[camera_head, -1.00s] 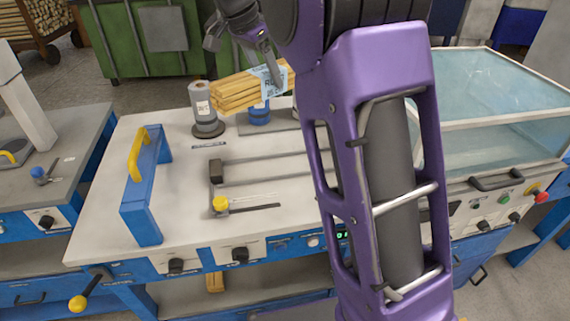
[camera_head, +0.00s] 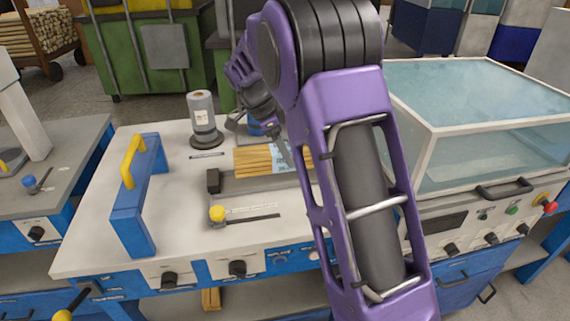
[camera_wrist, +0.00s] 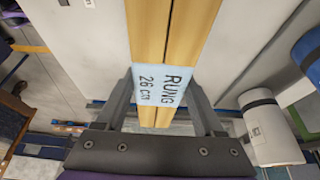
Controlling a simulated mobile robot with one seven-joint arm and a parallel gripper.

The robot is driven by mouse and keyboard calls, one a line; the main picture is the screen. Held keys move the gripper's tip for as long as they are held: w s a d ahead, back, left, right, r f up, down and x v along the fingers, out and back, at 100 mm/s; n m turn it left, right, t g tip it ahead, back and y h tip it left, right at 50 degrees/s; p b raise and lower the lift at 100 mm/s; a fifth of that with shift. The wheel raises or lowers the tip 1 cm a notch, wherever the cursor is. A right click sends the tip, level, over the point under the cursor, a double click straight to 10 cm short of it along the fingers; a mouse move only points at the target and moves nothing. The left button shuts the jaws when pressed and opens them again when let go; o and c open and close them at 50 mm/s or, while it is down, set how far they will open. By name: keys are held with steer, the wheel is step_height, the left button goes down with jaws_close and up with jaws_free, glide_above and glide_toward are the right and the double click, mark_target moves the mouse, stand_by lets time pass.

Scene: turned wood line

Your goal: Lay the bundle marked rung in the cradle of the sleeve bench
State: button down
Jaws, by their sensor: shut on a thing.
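The bundle marked rung (camera_head: 254,160) is a stack of pale wooden sticks with a light blue label. The wrist view shows the bundle (camera_wrist: 146,30) and its label (camera_wrist: 160,85), reading "RUNG 26 cm", between the fingers. My gripper (camera_wrist: 163,103) is shut on it around the label; in the head view, my gripper (camera_head: 287,150) is partly hidden by my arm. The cradle (camera_head: 228,185) is a long grey channel on the bench top with a dark end block. The bundle is lined up along it, at or just above it; contact cannot be told. The right end is hidden behind my arm.
The sleeve bench (camera_head: 95,245) has a blue frame with a yellow handle (camera_head: 132,158) at left. A grey cylinder (camera_head: 202,115) stands behind the cradle. A yellow-knobbed lever (camera_head: 217,213) lies in front. A clear-hooded box (camera_head: 480,110) is at right.

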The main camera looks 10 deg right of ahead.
mark_target(285, 162)
steer(key=shift+f, duration=1.75)
steer(key=shift+f+b, duration=0.2)
steer(key=shift+b, duration=0.1)
jaws_free()
steer(key=p+v, duration=0.2)
steer(key=v, duration=1)
steer(key=shift+r, duration=0.15)
